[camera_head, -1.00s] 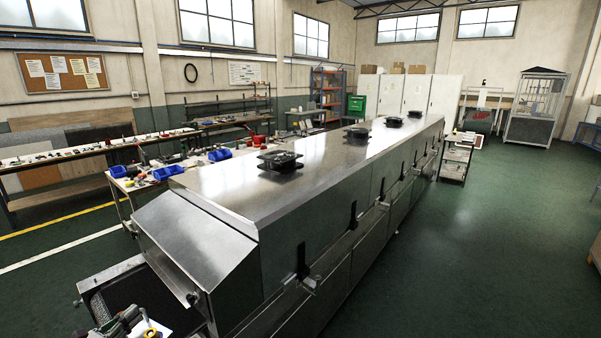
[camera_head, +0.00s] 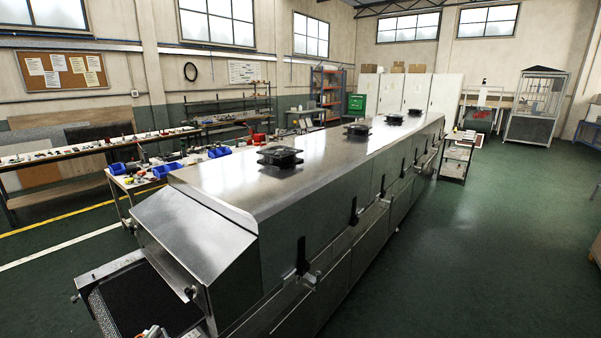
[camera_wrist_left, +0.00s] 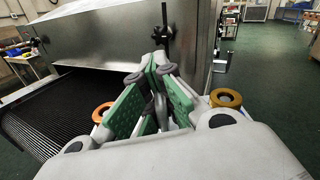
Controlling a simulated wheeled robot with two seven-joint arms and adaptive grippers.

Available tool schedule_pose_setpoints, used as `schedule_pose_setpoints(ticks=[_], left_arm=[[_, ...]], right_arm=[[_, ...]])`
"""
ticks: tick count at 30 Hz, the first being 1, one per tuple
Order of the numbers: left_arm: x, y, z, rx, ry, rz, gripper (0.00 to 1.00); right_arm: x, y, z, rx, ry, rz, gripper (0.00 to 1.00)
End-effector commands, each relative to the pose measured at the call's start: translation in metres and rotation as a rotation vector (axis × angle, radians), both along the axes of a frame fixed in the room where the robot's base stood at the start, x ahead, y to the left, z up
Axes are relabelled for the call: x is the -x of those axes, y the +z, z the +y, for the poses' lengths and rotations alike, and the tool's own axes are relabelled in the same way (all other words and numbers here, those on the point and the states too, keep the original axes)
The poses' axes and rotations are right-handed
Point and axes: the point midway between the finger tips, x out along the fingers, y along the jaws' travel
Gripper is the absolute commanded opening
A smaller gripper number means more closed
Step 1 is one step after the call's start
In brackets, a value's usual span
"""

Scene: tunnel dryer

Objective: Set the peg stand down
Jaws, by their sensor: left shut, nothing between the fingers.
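No peg stand can be made out in either view. My left gripper (camera_wrist_left: 152,76) fills the middle of the left wrist view, with green-padded fingers closed together and no object seen between them. It points toward the front of the steel tunnel dryer (camera_wrist_left: 110,40), with the black mesh belt (camera_wrist_left: 60,115) to its left. In the head view only a small part of my left gripper (camera_head: 154,332) shows at the bottom edge, beside the dark belt (camera_head: 130,298). My right gripper is not in view.
The long steel dryer (camera_head: 300,180) runs away from me, with black fan units on top and handles along its side. A bench with blue bins (camera_head: 167,170) stands behind it. A small cart (camera_head: 456,158) stands at its far end.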

Motion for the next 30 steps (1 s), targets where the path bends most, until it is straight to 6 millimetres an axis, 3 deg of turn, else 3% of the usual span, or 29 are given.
schedule_pose_setpoints(ticks=[11, 16, 30], left_arm=[[0.007, -0.019, -0.049, 0.005, 0.055, -0.004, 0.00], [0.008, -0.026, -0.080, 0.005, 0.083, -0.006, 0.00], [0.000, -0.036, -0.150, 0.006, 0.169, -0.005, 0.00]], right_arm=[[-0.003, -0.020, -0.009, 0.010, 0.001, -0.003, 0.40], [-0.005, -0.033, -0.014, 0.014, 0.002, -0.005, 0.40], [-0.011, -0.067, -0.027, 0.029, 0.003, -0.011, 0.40]])
